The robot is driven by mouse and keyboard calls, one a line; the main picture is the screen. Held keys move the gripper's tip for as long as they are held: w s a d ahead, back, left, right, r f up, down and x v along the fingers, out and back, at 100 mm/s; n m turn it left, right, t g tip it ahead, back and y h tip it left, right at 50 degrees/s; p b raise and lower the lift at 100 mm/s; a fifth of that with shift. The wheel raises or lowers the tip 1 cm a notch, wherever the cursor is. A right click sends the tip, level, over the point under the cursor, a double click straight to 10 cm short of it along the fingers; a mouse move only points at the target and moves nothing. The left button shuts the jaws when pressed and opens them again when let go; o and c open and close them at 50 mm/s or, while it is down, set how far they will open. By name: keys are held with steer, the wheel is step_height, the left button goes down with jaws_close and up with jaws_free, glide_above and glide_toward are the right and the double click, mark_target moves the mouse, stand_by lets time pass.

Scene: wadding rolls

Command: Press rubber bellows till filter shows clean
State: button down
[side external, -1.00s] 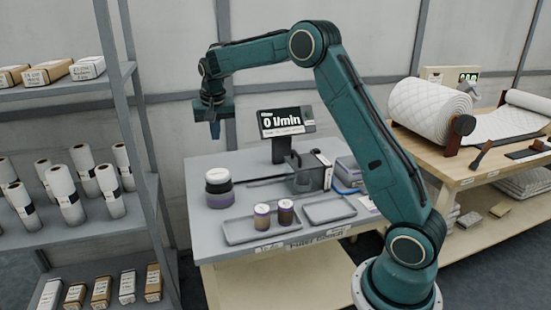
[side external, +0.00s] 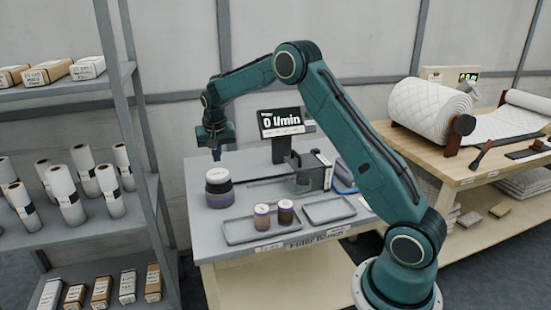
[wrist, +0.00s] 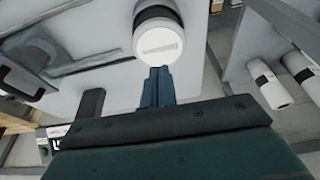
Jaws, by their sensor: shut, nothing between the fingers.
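The bellows (side external: 218,187), a squat cylinder with a white top, a dark middle and a purple-grey lower part, stands upright on the grey bench. Its white round top also shows in the wrist view (wrist: 158,40). My gripper (side external: 216,156) points down above it with a visible gap; its blue fingers are together and empty. In the wrist view the fingertips (wrist: 158,72) appear just below the white top's edge. The display (side external: 281,122) reads 0 l/min. Two small cylindrical filters (side external: 262,217) (side external: 286,211) stand in the left grey tray (side external: 240,234).
A second grey tray (side external: 328,209) lies empty to the right. A shelf with white rolls (side external: 66,190) is at left. A table with a large quilted roll (side external: 430,110) is at right.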

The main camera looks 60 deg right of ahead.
mark_target(219, 176)
steer(key=shift+s+a+x, duration=0.1)
steer(key=shift+x, duration=0.7)
steer(key=shift+s+a+x, duration=0.15)
steer(key=shift+x, duration=0.65)
steer(key=shift+s+a+x, duration=0.1)
steer(key=shift+x, duration=0.7)
steer(key=shift+f, duration=0.15)
steer(key=shift+s+f, duration=0.1)
steer(key=shift+f, duration=2.1)
steer(key=shift+r, duration=0.1)
steer(key=shift+r, duration=0.6)
steer(key=v, duration=1.3)
steer(key=shift+w+d+r, duration=0.2)
steer(key=shift+w+d, duration=0.1)
steer(key=shift+w, duration=0.1)
